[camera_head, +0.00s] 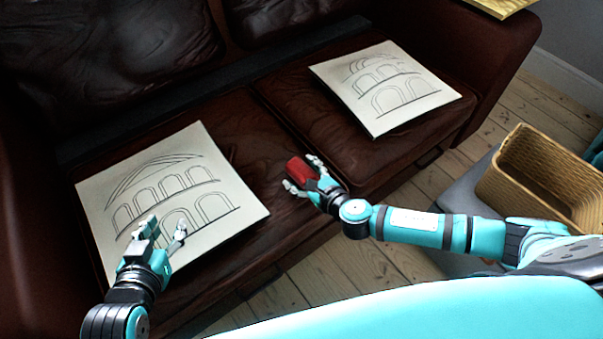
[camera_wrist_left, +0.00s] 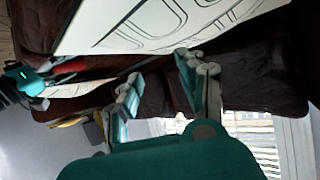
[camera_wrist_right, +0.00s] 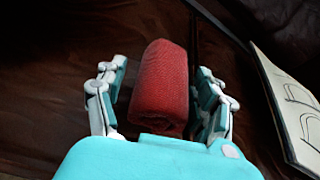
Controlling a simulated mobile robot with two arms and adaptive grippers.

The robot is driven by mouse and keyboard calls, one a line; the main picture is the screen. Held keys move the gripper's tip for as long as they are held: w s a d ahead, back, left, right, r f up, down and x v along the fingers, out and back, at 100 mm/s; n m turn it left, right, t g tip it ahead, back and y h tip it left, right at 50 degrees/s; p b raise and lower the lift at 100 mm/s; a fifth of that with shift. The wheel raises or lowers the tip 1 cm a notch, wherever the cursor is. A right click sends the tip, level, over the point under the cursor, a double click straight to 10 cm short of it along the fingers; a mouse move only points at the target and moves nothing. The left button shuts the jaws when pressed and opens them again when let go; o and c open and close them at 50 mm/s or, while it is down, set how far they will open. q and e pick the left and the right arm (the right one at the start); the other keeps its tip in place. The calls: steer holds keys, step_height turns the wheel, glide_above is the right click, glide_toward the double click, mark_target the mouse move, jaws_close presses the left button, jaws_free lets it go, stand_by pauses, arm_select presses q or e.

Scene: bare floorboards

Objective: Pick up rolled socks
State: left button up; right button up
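The rolled socks (camera_head: 301,170) are a red roll at the front of the dark brown leather sofa seat, between the two drawings. My right gripper (camera_head: 303,172) is around them, fingers on either side. My left gripper (camera_head: 163,232) is open and empty above the left drawing. In the left wrist view the fingers of my left gripper (camera_wrist_left: 160,85) stand apart with nothing between them.
A drawing of arches (camera_head: 235,190) lies on the left seat and another (camera_head: 440,97) on the right seat. A woven basket (camera_head: 510,185) stands at the right, on a grey surface (camera_head: 462,205). The sofa (camera_head: 225,145) has a raised arm at each side. Floorboards show in front.

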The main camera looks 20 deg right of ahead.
steer(key=c, duration=0.4)
steer(key=shift+o, duration=0.2)
steer(key=shift+r, duration=0.1)
